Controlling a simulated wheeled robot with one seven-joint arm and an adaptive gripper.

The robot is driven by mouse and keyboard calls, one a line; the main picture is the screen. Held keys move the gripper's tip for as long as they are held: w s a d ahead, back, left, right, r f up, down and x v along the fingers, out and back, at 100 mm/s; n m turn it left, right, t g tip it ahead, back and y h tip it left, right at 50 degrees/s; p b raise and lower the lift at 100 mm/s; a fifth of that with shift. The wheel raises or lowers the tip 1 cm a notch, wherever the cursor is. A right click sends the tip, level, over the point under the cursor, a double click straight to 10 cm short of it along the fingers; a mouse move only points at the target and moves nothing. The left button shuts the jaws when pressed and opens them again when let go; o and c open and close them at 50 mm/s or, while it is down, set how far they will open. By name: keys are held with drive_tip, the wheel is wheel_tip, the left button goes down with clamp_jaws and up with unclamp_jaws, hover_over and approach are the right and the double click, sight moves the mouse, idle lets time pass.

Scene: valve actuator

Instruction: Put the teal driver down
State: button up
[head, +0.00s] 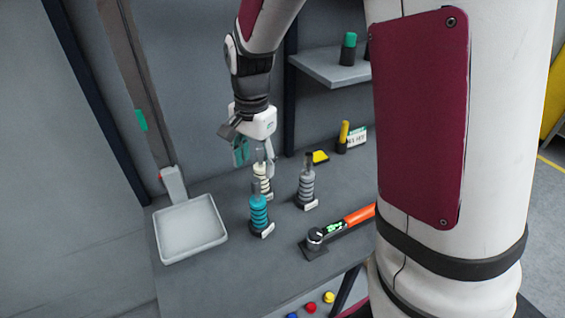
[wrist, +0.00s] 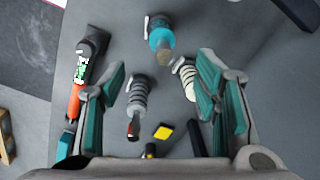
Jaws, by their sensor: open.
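The teal driver (head: 258,212) stands upright in a small dark holder on the grey bench, and it also shows at the top of the wrist view (wrist: 160,38). My gripper (head: 254,160) is above the bench, behind the teal driver and apart from it. A cream driver (head: 262,177) stands just behind the teal one, below my fingers. In the wrist view the cream driver (wrist: 187,80) lies near the right finger.
A grey driver (head: 306,184) stands to the right. An orange-handled wrench (head: 358,215) lies at the bench's front right. A white tray (head: 190,228) is on the left. A yellow block (head: 320,157) and a yellow-topped item (head: 343,135) are at the back, below a shelf (head: 328,72).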

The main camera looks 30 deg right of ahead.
drive_tip(key=s+r+n+t, duration=0.5)
drive_tip(key=s+r+n, duration=0.7)
drive_tip(key=s, duration=0.7)
drive_tip(key=shift+s+r+n, duration=0.3)
drive_tip(key=shift+s+r, duration=0.1)
drive_tip(key=shift+r, duration=1.15)
